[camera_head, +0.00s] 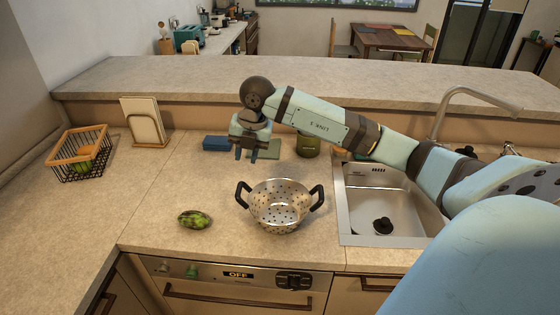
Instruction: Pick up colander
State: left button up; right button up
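The colander (281,207) is a metal bowl with holes and two black side handles. It stands upright on the counter in the middle of the head view, just left of the sink. My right gripper (244,155) hangs above the counter, behind and a little left of the colander, pointing down. Its two dark fingers are apart with nothing seen between them, and it does not touch the colander. My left gripper is not in view.
A wire basket (80,153) and board holder (145,121) are at left.

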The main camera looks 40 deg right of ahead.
aim_at(239, 189)
jog(key=p+x, duration=0.1)
jog(key=x, duration=0.8)
jog(key=p+x, duration=0.1)
jog(key=x, duration=0.2)
jog(key=shift+a+f+p, duration=0.2)
jog(key=shift+a+p, duration=0.1)
jog(key=shift+f, duration=0.4)
grip_shut()
